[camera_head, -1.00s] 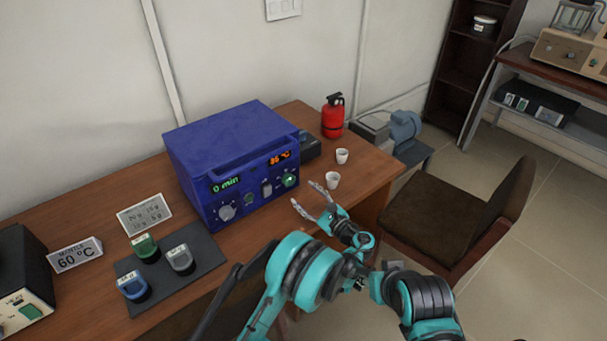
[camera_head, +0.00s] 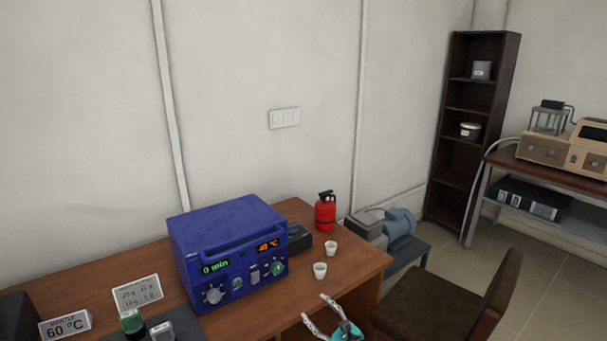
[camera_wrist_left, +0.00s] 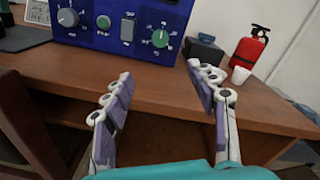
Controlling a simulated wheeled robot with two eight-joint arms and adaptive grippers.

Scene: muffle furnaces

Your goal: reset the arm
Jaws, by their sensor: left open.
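My left gripper (camera_head: 318,312) shows at the bottom of the head view, in front of the wooden desk's front edge. Its two fingers are spread with nothing between them. The left wrist view also shows the open fingers (camera_wrist_left: 160,95) below the blue muffle furnace (camera_wrist_left: 128,22), apart from it. In the head view the blue furnace (camera_head: 228,245) stands on the desk with a green "0 min" display and an orange temperature display. Most of my left arm is below the picture. My right gripper is not in view.
Two white cups (camera_head: 320,270) and a red fire extinguisher (camera_head: 325,212) stand on the desk (camera_head: 262,318) right of the furnace. A brown chair (camera_head: 430,308) is at the lower right. A "60 °C" sign (camera_head: 65,326) stands at the left. A dark shelf (camera_head: 455,165) is behind.

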